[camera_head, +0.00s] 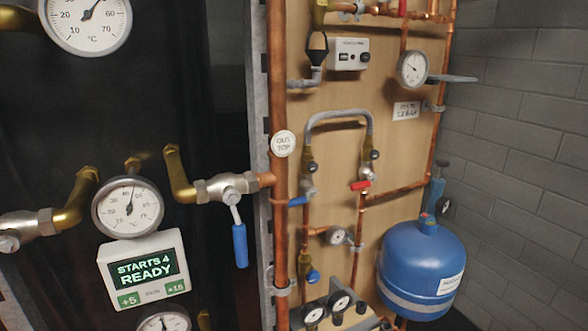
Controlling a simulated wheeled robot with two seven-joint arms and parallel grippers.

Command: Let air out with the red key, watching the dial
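No gripper of mine shows in this view. A small red lever (360,186) sits on a valve at the right leg of the grey hose loop on the wooden board. I cannot tell whether either is the red key. A round white dial (412,69) is mounted at the upper right of the board. Its needle is too small to read exactly. A label (406,110) below it seems to end in "1.2 BAR".
A blue tank (422,268) stands at the lower right. A grey flat ledge (452,78) juts out beside the dial. A blue-handled valve (239,243), a thermometer (128,207) and a "STARTS 4 READY" display (145,270) are at left. Copper pipes (278,110) run up the board.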

